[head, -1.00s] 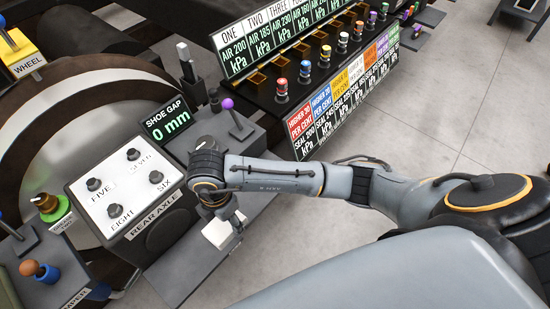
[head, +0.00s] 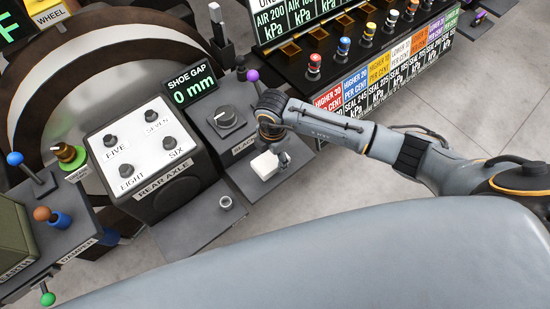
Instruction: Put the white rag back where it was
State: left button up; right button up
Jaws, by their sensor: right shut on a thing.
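The white rag (head: 265,165) is a small white block-like piece in the head view, right of the rear axle box. My right gripper (head: 275,158) is shut on it, at the right edge of the dark grey console (head: 212,172). The gripper's fingers are mostly hidden by its own wrist. I cannot tell whether the rag touches the console. My left gripper is not in view.
The rear axle box (head: 150,155) with several knobs stands left of the rag. A black dial (head: 226,117), a purple-topped lever (head: 252,80) and the shoe gap display (head: 190,88) are behind it. A small metal cup-like piece (head: 226,202) sits on the console's bare front part.

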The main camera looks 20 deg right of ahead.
aim_at(275, 159)
jog(key=shift+w+d+f, duration=0.3)
jog(key=shift+w+f, duration=0.2)
jog(key=shift+f, duration=0.25)
jog(key=shift+w+d+f, duration=0.1)
jog(key=shift+w+f, duration=0.05)
jog(key=shift+f, duration=0.8)
jog(key=shift+w+d+f, duration=0.1)
jog(key=shift+f, duration=0.8)
jog(key=shift+f, duration=0.1)
jog(key=o, duration=1)
jog(key=shift+r, duration=0.3)
notch_tip(275, 159, up, 12)
jog(key=shift+f, duration=0.15)
